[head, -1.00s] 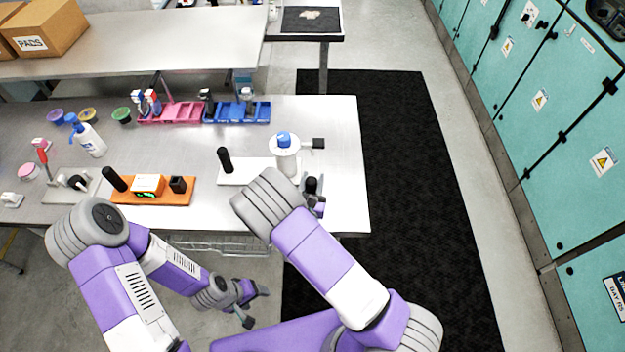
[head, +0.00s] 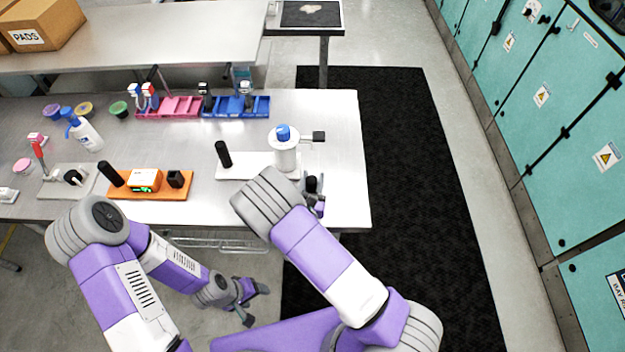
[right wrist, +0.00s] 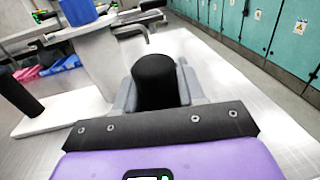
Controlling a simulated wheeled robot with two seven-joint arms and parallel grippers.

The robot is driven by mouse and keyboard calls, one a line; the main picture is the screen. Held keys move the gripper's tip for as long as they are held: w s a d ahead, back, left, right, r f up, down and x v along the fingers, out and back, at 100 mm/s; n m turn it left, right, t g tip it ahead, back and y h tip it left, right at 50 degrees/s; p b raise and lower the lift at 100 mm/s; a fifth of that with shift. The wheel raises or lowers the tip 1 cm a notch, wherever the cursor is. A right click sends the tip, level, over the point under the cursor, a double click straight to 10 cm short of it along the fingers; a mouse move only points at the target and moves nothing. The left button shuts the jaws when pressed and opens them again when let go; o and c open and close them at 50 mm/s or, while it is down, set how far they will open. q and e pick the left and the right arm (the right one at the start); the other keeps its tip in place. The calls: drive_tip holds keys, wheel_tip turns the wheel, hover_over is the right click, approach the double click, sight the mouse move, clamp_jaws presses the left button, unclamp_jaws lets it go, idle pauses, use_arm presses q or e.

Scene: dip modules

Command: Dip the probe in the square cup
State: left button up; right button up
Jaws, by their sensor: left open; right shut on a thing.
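My right gripper (head: 313,187) is shut on a black round-topped handle (right wrist: 160,80), upright between the fingers in the right wrist view. Its lower end is hidden, and I cannot tell for sure that it is the probe. In the head view this gripper is at the table's right front, just right of the white base. A small black square cup (head: 175,179) stands at the right end of the orange base (head: 150,194), left of my right gripper. My left gripper (head: 255,304) is open and empty, off the table's front edge.
The white base (head: 235,174) bears a black post (head: 223,153) and a white cylinder with a blue cap (head: 285,150) and black side arm, close beside my right gripper. Blue bins (head: 236,111) are behind.

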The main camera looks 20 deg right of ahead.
idle(0.4)
wheel_tip(320, 180, up, 8)
drive_tip(key=p, duration=0.6)
drive_tip(key=shift+f, duration=0.25)
